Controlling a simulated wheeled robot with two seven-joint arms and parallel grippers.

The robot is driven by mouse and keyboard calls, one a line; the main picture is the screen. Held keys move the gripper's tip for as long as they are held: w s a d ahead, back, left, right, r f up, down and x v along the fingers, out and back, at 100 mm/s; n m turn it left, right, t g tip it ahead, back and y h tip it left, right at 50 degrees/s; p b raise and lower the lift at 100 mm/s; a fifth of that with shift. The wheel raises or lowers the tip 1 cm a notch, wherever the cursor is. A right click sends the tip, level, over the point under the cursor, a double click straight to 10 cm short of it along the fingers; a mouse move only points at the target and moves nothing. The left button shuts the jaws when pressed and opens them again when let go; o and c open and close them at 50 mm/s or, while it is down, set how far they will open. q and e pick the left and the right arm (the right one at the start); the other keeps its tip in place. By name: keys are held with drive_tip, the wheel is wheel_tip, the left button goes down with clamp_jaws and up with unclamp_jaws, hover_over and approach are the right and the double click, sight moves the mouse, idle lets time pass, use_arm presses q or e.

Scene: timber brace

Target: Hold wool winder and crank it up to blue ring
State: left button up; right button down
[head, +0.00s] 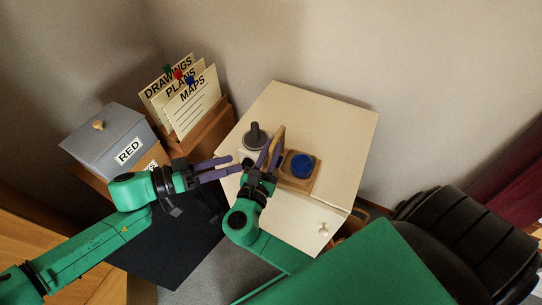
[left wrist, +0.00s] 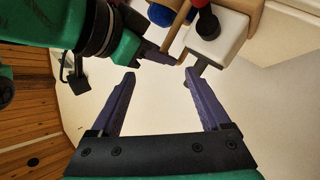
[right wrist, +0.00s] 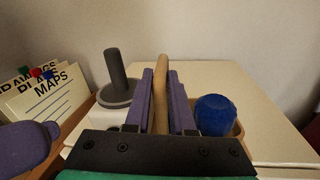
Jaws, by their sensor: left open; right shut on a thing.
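The wool winder stands on the cream cabinet top. It has a wooden base (head: 314,175) with a blue wool ball (head: 301,166), an upright wooden handle (right wrist: 161,90) and a white block (left wrist: 220,40) beside it. A dark grey post on a round disc (right wrist: 115,90) rises from the block; it also shows in the head view (head: 255,135). In the left wrist view a small red part (left wrist: 201,4) shows by the dark post. My right gripper (head: 269,158) is shut on the wooden handle. My left gripper (head: 236,164) is open and empty, left of the winder. I make out no blue ring.
The cabinet top (head: 325,115) is clear behind and right of the winder. To the left stand a wooden file holder (head: 205,128) with labelled cards and a grey box (head: 105,135) marked RED. A black chair (head: 470,240) is at the right.

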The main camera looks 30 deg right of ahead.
use_arm(q)
drive_tip(key=s+a+f+n+t+h, duration=0.1)
drive_tip(key=s+a+f+n+t, duration=0.15)
drive_tip(key=f+n, duration=0.45)
drive_tip(key=s+a+f+n+t, duration=0.25)
drive_tip(key=f+n+t, duration=0.2)
drive_tip(key=n, duration=0.45)
drive_tip(key=x, duration=0.9)
drive_tip(key=shift+w+d, duration=0.3)
drive_tip(key=shift+w, duration=0.1)
drive_tip(key=shift+s, duration=0.1)
clamp_jaws()
